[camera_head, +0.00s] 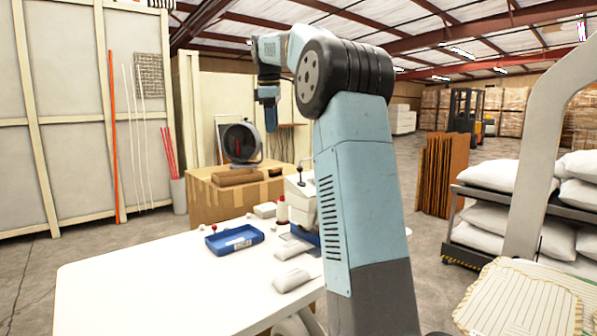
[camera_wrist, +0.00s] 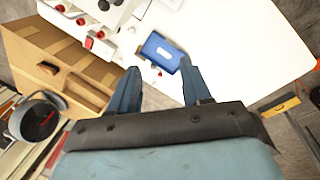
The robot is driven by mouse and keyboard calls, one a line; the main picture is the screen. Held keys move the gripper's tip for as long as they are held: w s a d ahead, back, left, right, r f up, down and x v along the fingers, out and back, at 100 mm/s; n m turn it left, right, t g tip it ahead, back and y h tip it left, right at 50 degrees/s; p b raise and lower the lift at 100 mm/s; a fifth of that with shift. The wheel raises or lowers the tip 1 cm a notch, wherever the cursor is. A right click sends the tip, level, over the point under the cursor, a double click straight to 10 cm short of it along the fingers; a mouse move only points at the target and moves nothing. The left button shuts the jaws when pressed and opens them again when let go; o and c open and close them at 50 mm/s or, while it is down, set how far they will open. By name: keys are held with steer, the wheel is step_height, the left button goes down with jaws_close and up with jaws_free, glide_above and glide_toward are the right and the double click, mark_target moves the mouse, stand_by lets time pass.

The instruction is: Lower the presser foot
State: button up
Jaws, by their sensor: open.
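A white sewing machine (camera_head: 300,195) stands on the white table, mostly hidden behind my arm in the head view. It also shows cut off at the top left of the wrist view (camera_wrist: 105,12), with red knobs on and near it. A thin lever with a dark ball (camera_head: 300,168) rises by it. The presser foot cannot be made out in either view. My gripper (camera_wrist: 160,68) is open and empty, its two blue fingers spread. In the head view my gripper (camera_head: 270,118) hangs in the air, pointing down, beyond the table and well apart from the machine.
A blue tray (camera_head: 234,239) lies on the white table (camera_head: 130,285), left of the machine. Small white packs (camera_head: 292,279) lie nearby. A cardboard box (camera_head: 215,203) with a dark round fan (camera_head: 241,143) stands behind. The table's left part is clear. A pillow rack (camera_head: 480,222) stands right.

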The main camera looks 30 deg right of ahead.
steer(key=w+d+f+n, duration=0.1)
steer(key=w+d+f, duration=0.1)
steer(key=w+d, duration=0.4)
steer(key=n+g+y, duration=0.1)
steer(key=n, duration=0.1)
glide_above(299, 169)
step_height(299, 169, down, 2)
steer(key=f, duration=0.9)
steer(key=w+f, duration=0.1)
steer(key=f, duration=0.4)
steer(key=shift+d+f, duration=0.1)
steer(key=shift+d, duration=0.25)
